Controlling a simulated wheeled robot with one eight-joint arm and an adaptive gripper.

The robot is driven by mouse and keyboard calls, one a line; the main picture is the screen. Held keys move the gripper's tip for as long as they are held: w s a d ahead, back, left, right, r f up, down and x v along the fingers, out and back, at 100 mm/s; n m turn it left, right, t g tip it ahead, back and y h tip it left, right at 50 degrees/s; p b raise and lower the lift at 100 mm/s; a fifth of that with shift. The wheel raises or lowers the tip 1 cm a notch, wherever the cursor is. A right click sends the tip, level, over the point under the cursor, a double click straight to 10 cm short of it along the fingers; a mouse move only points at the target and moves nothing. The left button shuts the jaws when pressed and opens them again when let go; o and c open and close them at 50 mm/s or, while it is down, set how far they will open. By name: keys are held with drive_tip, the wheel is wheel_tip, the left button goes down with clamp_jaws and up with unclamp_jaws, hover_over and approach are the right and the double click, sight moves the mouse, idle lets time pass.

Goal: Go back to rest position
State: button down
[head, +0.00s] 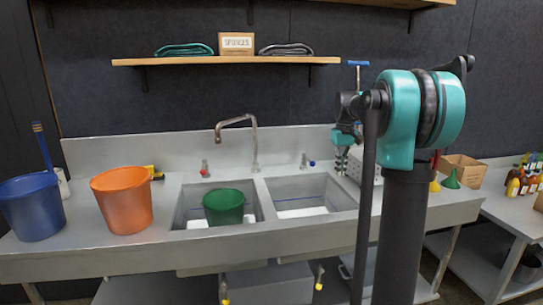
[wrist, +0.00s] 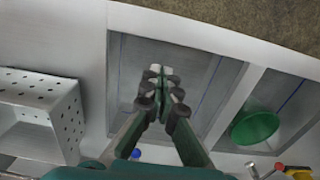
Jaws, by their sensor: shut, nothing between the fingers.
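My gripper (head: 342,160) hangs pointing down over the right basin of the steel double sink (head: 280,238), partly hidden by my arm in the head view. In the wrist view its fingertips (wrist: 160,73) are together with nothing between them, above the bare right basin (wrist: 190,75). My arm stands tall at the right of the head view and is folded at its upper joint.
A green bucket (head: 224,206) sits in the left basin. Orange (head: 122,199) and blue (head: 31,207) buckets stand on the left counter. A faucet (head: 252,140) rises behind the sink. A perforated metal box (wrist: 40,95) stands beside the right basin. A shelf (head: 225,61) hangs above.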

drive_tip(key=s+a+f+m+t, duration=0.1)
drive_tip(key=s+a+f+t, duration=0.1)
drive_tip(key=s+f, duration=0.9)
drive_tip(key=s+a+f+m+t, duration=0.1)
drive_tip(key=s+a+f, duration=0.3)
drive_tip(key=s+f, duration=0.8)
drive_tip(key=s+t, duration=0.1)
drive_tip(key=s, duration=0.7)
drive_tip(key=shift+s+a+f, duration=0.15)
drive_tip(key=shift+a+f, duration=0.05)
drive_tip(key=shift+f, duration=0.1)
